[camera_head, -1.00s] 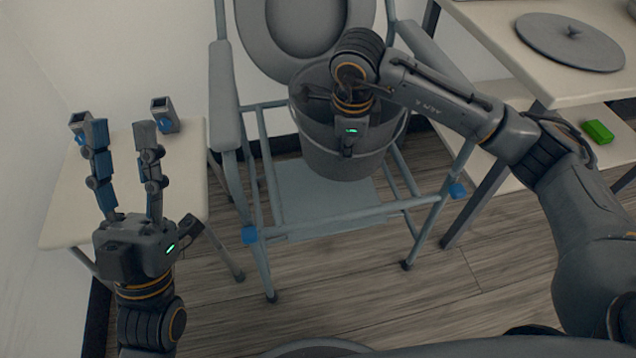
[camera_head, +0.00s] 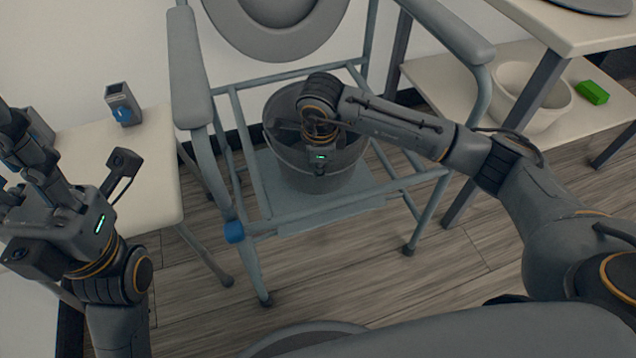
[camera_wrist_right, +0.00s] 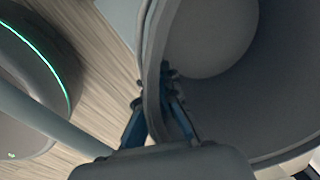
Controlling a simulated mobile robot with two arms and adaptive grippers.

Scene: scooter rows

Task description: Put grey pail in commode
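The commode (camera_head: 437,176) is a grey-blue tubular chair frame with armrests and its oval seat raised at the back. The grey pail (camera_head: 350,165) is upright inside the frame, low over a pale panel; I cannot tell whether it rests on it. My right gripper (camera_head: 318,168) reaches into the frame at the pail; its fingers are hidden in the head view. In the right wrist view, the right gripper (camera_wrist_right: 167,95) has its blue fingers on both sides of the pail's wall (camera_wrist_right: 151,60), shut on the rim. My left gripper (camera_head: 22,150) is open and empty at the left edge.
A white side table (camera_head: 150,180) stands left of the commode, with a small grey and blue holder (camera_head: 122,104) on it. At right, a table with a lower shelf (camera_head: 440,75) holds a white bowl (camera_head: 535,98) and a green block (camera_head: 592,92).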

